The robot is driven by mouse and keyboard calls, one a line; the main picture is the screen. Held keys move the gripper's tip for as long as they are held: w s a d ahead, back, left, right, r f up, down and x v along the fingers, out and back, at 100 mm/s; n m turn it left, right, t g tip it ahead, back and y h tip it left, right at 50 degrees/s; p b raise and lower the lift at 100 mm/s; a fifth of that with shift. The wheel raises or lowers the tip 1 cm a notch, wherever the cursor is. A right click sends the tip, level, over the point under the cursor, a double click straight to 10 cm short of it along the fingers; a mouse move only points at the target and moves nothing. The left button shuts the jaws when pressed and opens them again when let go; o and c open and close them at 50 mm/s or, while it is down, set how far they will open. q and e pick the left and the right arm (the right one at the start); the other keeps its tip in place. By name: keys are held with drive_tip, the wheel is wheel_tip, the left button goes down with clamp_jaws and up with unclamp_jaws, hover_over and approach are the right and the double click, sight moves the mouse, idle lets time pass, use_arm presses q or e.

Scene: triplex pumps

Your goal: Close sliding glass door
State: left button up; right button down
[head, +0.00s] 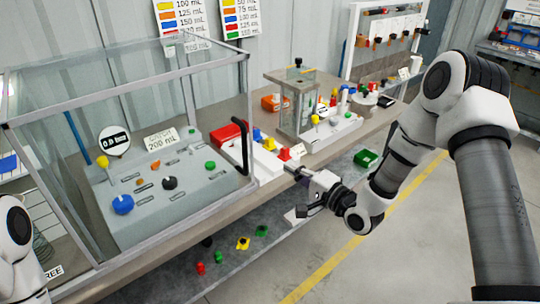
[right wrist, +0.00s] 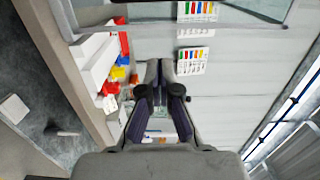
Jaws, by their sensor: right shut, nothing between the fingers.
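A glass case with a grey metal frame (head: 125,85) stands on the left of the bench. A black curved handle (head: 238,146) sits at its right front corner, in line with the frame post. I cannot tell from the clear glass how far the sliding door covers the front. My right gripper (head: 290,169) is shut and empty, to the right of the handle and a little lower, apart from it. In the right wrist view its fingers (right wrist: 160,75) are together with nothing between them. My left gripper is out of view; only part of my left arm shows at the lower left.
Inside the case is a grey control panel (head: 165,195) with coloured knobs. A white pump unit (head: 265,158) with red and yellow parts lies close behind my right gripper. A small glass apparatus (head: 298,105) stands further right. Coloured parts lie on the lower shelf (head: 225,262).

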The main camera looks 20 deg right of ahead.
drive_tip(key=w+a+p, duration=0.4)
drive_tip(key=w+a, duration=0.2)
drive_tip(key=w, duration=0.1)
drive_tip(key=shift+w+a+f, duration=0.2)
drive_tip(key=shift+w+a, duration=0.1)
drive_tip(key=shift+a, duration=0.1)
